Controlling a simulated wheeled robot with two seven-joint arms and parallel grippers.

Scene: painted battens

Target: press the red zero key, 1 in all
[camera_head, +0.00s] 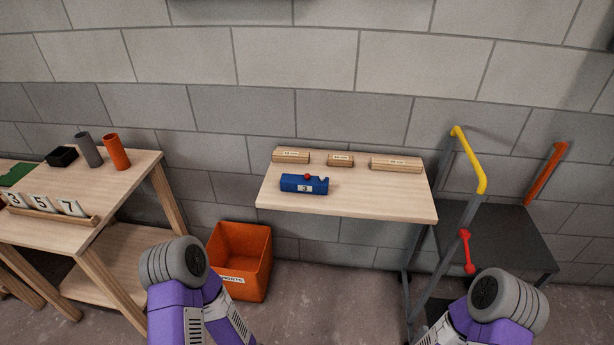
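A blue counter block (290,184) sits on the small wooden table (370,203) in the middle of the view. A red knob, the red zero key (307,176), stands on its top. A white label on the front of the block shows what looks like a 3. Parts of both my arms, purple with grey rounded joints, show at the bottom left and bottom right, well short of the table. Neither gripper is in view. Nothing touches the key.
Several labelled wooden battens (395,164) lie along the table's back edge against the block wall. An orange bin (240,262) stands on the floor left of the table. A workbench (118,190) stands at left, a dark cart (500,235) with a yellow handle at right.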

